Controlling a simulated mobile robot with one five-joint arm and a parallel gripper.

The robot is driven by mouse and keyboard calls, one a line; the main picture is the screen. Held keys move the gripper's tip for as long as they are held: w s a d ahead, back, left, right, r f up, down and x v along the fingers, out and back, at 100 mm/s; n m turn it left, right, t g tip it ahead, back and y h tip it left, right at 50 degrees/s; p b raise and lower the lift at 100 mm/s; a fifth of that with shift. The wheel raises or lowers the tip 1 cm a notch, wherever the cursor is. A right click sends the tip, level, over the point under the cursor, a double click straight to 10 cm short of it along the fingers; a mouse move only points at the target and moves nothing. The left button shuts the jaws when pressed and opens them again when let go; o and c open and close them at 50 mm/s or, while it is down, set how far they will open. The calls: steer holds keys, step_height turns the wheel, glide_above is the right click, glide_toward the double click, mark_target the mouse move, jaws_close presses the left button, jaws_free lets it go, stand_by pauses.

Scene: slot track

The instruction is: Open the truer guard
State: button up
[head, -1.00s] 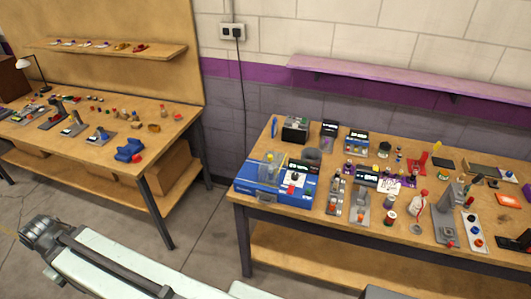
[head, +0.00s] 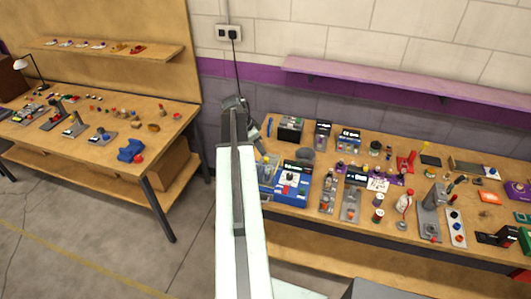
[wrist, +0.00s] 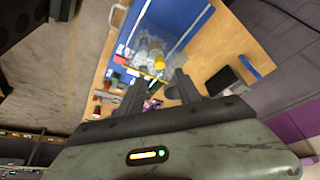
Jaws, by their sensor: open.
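The truer is a blue machine (head: 291,188) at the left end of the right workbench, with its left part hidden behind my arm. Its clear guard (head: 267,171) shows as a see-through box there, partly covered by my arm. In the wrist view the blue base (wrist: 178,14) and the clear guard (wrist: 148,48) lie ahead of the fingers, with a yellow part (wrist: 160,63) by the guard. The guard looks shut over the base, though blur makes this unsure. My gripper (wrist: 158,84) is open and empty, apart from the guard.
A black-and-green box (head: 291,129) and a blue pen-like item (head: 269,127) stand behind the truer. Several small fixtures crowd the bench (head: 285,215) to its right. A wall shelf (head: 400,90) runs above. Floor lies open between the two benches.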

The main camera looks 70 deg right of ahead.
mark_target(266, 158)
steer(key=b+x, duration=0.7)
steer(key=x, duration=0.1)
steer(key=shift+f, duration=0.1)
jaws_close()
stand_by(1.3)
